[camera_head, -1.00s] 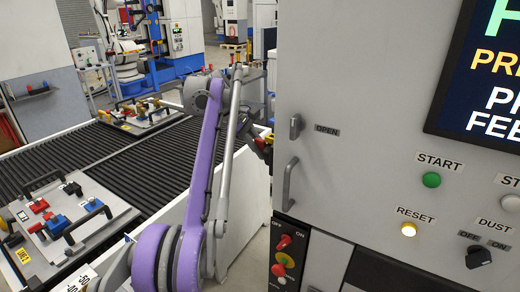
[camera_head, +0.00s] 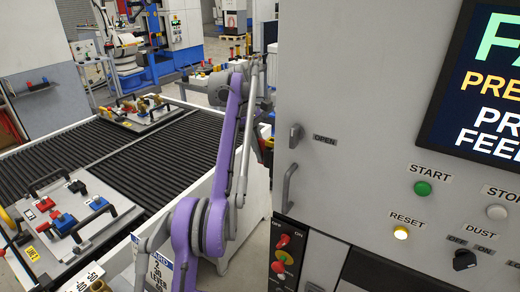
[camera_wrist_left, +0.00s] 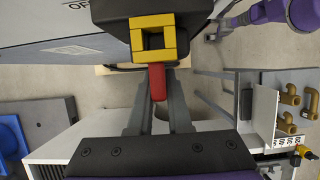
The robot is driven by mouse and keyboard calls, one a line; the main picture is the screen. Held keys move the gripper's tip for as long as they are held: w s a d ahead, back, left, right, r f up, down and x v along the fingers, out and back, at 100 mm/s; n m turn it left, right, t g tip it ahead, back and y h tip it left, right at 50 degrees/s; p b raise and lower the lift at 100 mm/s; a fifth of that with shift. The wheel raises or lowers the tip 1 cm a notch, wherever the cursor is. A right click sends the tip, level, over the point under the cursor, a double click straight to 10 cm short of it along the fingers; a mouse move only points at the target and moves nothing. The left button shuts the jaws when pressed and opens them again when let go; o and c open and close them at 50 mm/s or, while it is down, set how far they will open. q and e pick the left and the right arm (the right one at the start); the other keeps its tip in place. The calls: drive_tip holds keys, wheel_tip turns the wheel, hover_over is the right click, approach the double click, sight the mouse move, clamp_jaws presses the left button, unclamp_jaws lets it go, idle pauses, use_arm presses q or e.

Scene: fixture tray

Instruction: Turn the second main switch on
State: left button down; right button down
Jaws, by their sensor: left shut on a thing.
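In the left wrist view, a red switch handle (camera_wrist_left: 157,82) stands out from a yellow square frame (camera_wrist_left: 153,38) on a dark housing. My left gripper (camera_wrist_left: 160,98) has its grey fingers on either side of this handle and is shut on it. The letters "OF" show on the panel beside it; the rest of the label is cut off. In the head view my left arm reaches away past the grey cabinet's left edge, and the gripped handle is hidden there. My right gripper is not in view.
The grey cabinet (camera_head: 350,190) fills the right side, with a handle (camera_head: 289,184), buttons and a dust knob (camera_head: 465,260). A roller conveyor (camera_head: 130,165) at left carries fixture trays. Brass pipe fittings (camera_wrist_left: 288,110) lie at right in the wrist view.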

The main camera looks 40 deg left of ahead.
use_arm(q)
drive_tip(key=c, duration=0.9)
unclamp_jaws()
drive_tip(key=shift+f, duration=0.15)
drive_tip(key=shift+o, duration=0.2)
